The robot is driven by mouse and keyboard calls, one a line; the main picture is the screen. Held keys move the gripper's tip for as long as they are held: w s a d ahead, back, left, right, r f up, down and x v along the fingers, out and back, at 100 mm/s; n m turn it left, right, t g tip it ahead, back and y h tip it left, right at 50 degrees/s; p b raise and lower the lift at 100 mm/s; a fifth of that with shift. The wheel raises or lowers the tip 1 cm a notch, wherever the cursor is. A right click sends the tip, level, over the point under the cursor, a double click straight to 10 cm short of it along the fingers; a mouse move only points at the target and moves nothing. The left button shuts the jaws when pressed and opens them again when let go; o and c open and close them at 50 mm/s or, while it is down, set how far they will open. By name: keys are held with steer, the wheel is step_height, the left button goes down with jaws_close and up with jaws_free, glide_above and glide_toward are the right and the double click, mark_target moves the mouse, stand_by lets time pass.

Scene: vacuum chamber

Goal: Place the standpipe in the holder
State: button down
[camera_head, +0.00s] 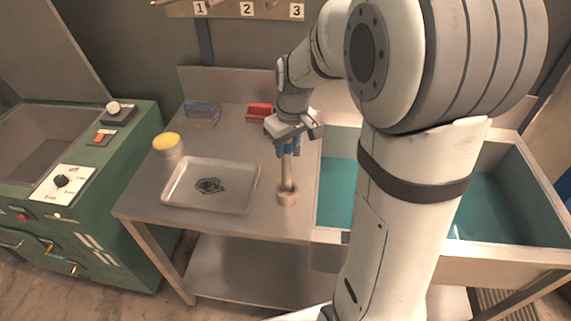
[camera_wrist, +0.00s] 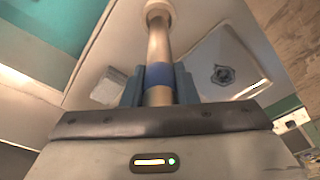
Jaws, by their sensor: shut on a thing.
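The standpipe (camera_head: 287,170) is a slim tan pipe, upright above the right part of the steel table. My gripper (camera_head: 288,146) is shut on its upper part. In the wrist view the blue fingers stand on both sides of the standpipe (camera_wrist: 159,45), around its blue band. The pipe's lower end meets a short, round tan piece (camera_head: 287,196) at the table top, which looks like the holder.
A metal tray (camera_head: 178,201) with a dark emblem lies left of the pipe. A yellow-topped container (camera_head: 168,145), a blue-handled item (camera_head: 201,110) and a red item (camera_head: 259,112) stand farther back. A sink with teal water (camera_head: 337,190) is right.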

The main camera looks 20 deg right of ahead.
mark_target(287, 160)
steer(key=shift+s+f, duration=0.1)
steer(key=shift+f, duration=2.15)
steer(key=shift+f, duration=0.2)
steer(key=c, duration=1.1)
jaws_free()
steer(key=shift+c, duration=0.2)
steer(key=shift+r, duration=0.1)
step_height(287, 160, up, 11)
steer(key=s, duration=0.2)
steer(key=s+m+t, duration=0.2)
steer(key=s+m, duration=0.2)
steer(key=s, duration=1.3)
steer(key=shift+s+f+h+b, duration=0.15)
steer(key=shift+f+h+b, duration=0.15)
steer(key=shift+f, duration=0.1)
